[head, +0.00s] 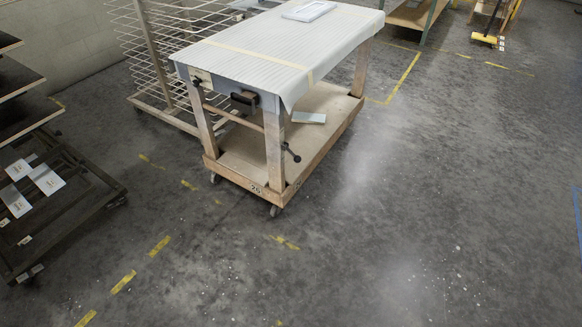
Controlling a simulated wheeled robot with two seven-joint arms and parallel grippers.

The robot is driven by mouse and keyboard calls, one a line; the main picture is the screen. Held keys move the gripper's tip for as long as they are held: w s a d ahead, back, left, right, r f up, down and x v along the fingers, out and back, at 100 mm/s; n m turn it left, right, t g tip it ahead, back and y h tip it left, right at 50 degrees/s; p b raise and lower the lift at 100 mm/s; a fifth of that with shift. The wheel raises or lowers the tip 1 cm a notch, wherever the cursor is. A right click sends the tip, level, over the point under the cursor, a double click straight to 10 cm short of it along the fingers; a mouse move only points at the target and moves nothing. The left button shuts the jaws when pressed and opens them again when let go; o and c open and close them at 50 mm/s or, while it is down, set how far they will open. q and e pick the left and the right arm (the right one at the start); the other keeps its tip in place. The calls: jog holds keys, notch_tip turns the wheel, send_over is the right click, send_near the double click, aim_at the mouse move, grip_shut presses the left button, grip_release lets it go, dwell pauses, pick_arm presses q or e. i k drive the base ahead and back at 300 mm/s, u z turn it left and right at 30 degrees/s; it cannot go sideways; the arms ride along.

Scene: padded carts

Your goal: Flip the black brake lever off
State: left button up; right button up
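A padded cart (262,73) with a white striped cover stands at the upper middle of the head view. A small black lever (291,152) with a knob end sticks out at the near right leg of the cart, low above the bottom shelf. It appears tilted, with its knob end down to the right; I cannot tell whether this is on or off. A black block-like handle (244,101) is on the near end of the cart under the top. Neither of my grippers is in view.
A wire rack (166,62) stands close behind the cart on the left. A dark shelf cart (62,215) with white plates stands at the left edge. A yellow-headed tool (485,38) is at the far right. The floor in front and right is clear.

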aim_at(297, 159)
jog(key=z, duration=0.1)
jog(key=i, duration=1.55)
jog(key=z, duration=0.25)
